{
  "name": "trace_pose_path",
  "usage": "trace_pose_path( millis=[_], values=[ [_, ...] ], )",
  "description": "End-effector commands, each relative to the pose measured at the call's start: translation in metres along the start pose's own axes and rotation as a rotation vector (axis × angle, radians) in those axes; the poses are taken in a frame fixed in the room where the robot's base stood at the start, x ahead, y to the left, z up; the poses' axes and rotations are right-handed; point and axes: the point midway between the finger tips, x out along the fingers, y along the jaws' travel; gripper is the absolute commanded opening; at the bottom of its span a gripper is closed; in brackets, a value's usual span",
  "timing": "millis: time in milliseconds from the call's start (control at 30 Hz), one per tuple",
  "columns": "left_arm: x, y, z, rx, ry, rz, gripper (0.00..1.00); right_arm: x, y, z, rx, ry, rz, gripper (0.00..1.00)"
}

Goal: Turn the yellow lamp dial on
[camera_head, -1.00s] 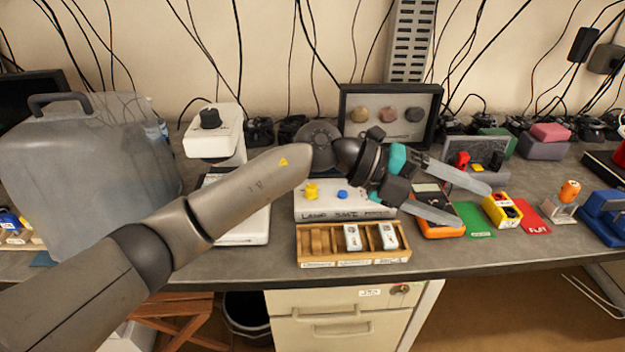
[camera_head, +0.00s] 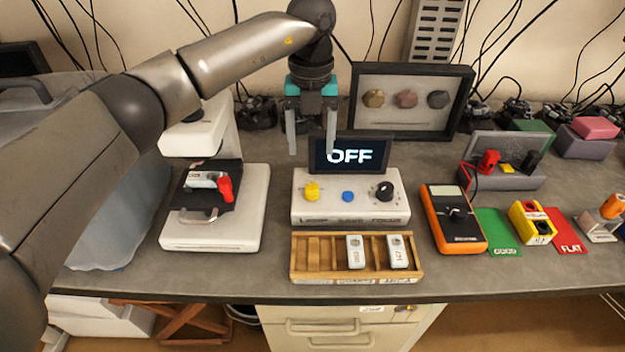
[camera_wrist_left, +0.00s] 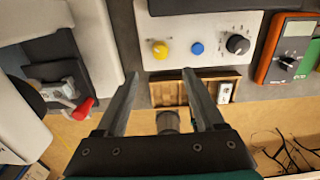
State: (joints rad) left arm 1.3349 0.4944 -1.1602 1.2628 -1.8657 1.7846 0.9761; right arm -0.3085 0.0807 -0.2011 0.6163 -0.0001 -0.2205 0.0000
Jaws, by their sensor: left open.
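The yellow lamp dial (camera_head: 312,191) sits on the left of a white control box (camera_head: 350,212). A blue button (camera_head: 348,196) and a black knob (camera_head: 384,191) are on the same box. A screen (camera_head: 347,155) behind the box reads OFF. My left gripper (camera_head: 311,150) hangs above and behind the dial, fingers pointing down, open and empty. In the left wrist view the dial (camera_wrist_left: 159,48) lies beyond the fingertips, apart from them. My right gripper is not in view.
A wooden rack (camera_head: 357,258) with two white cells stands in front of the box. A microscope (camera_head: 213,205) stands to the left. An orange multimeter (camera_head: 453,218) is to the right. A framed sample display (camera_head: 410,100) stands behind.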

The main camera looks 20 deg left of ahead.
Motion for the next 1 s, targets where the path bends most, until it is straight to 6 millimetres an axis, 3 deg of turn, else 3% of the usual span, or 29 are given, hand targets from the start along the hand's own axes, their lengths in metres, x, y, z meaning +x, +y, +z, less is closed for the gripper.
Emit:
trace_pose_path(
  millis=[300,500,933,1000],
  values=[
    [0.071,0.000,-0.001,0.001,0.004,0.000,0.70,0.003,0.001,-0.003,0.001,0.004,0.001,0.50],
    [0.098,-0.001,-0.001,0.002,0.002,-0.001,0.70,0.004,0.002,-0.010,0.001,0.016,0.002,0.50],
    [0.109,-0.001,-0.001,0.003,0.000,-0.002,0.70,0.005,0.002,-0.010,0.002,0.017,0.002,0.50],
    [0.109,-0.001,0.000,0.003,0.000,-0.002,0.64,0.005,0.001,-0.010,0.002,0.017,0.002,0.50]
  ],
)
